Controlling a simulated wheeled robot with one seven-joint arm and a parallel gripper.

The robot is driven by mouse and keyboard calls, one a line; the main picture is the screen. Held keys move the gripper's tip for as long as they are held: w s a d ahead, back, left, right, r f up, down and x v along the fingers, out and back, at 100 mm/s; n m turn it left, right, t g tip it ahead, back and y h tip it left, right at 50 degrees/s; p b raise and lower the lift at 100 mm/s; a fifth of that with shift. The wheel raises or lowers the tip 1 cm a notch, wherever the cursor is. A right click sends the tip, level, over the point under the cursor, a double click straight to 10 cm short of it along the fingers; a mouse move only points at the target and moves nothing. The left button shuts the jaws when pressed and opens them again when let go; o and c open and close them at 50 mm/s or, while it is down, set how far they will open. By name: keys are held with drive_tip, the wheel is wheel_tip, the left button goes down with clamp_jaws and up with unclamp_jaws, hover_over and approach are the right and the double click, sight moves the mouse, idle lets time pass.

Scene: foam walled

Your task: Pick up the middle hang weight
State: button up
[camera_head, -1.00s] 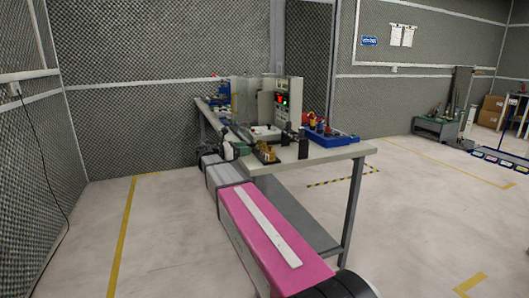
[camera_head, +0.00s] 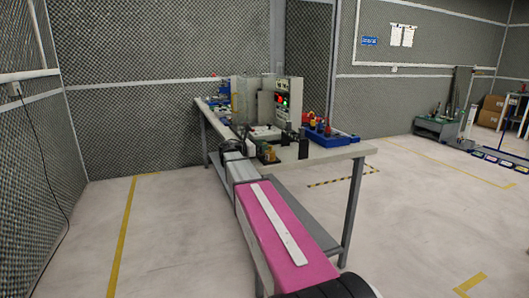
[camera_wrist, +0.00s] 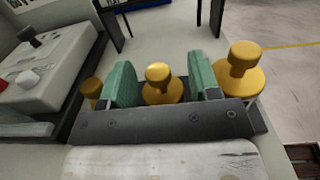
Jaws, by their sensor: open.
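The middle hang weight (camera_wrist: 160,88) is brass-yellow with a round knob on a wider body. It stands between the two green finger pads of my gripper (camera_wrist: 161,70) in the wrist view. The gripper is open, with a pad on each side of the weight; its lower part is hidden. A larger-looking yellow weight (camera_wrist: 240,72) stands outside the right pad. Another yellow weight (camera_wrist: 91,90) shows partly outside the left pad. In the head view the weights are small on the bench, near the end of my arm, and hard to tell apart.
The workbench (camera_head: 330,153) carries an instrument panel (camera_head: 289,95) with lit displays and a blue tray (camera_head: 328,136) to the right. In the wrist view a pale box-like device (camera_wrist: 45,75) stands at left. Open floor lies right of the bench.

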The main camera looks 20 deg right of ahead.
drive_tip(key=shift+c, duration=0.3)
drive_tip(key=c, duration=0.8)
drive_tip(key=shift+r, duration=0.15)
